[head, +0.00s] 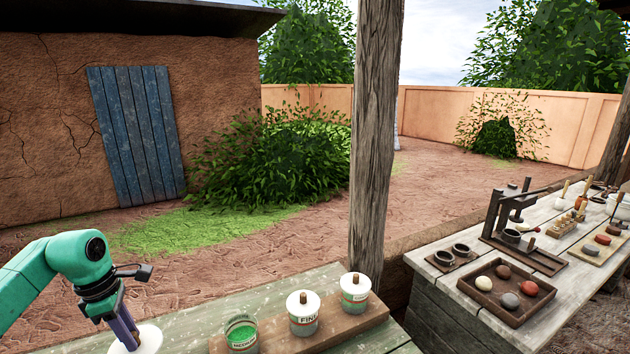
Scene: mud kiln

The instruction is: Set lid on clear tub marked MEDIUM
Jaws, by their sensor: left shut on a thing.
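The open clear tub (242,345) with green contents stands nearest of three on a wooden board. Its label is small and hard to read but looks like MEDIUM. My left gripper (128,338) is at the lower left, pointing down, shut on a white round lid (150,341). The lid is partly cut off by the lower picture edge and is to the left of the open tub, apart from it. Whether the lid touches the table cannot be told. My right gripper is not in view.
A tub marked FINE (303,318) and another tub (355,297), both with knobbed white lids, stand right of the open tub on the board (375,317). A wooden post (375,150) rises behind them. A second table (440,292) at right holds a tray (507,315) of coloured lumps and a press.

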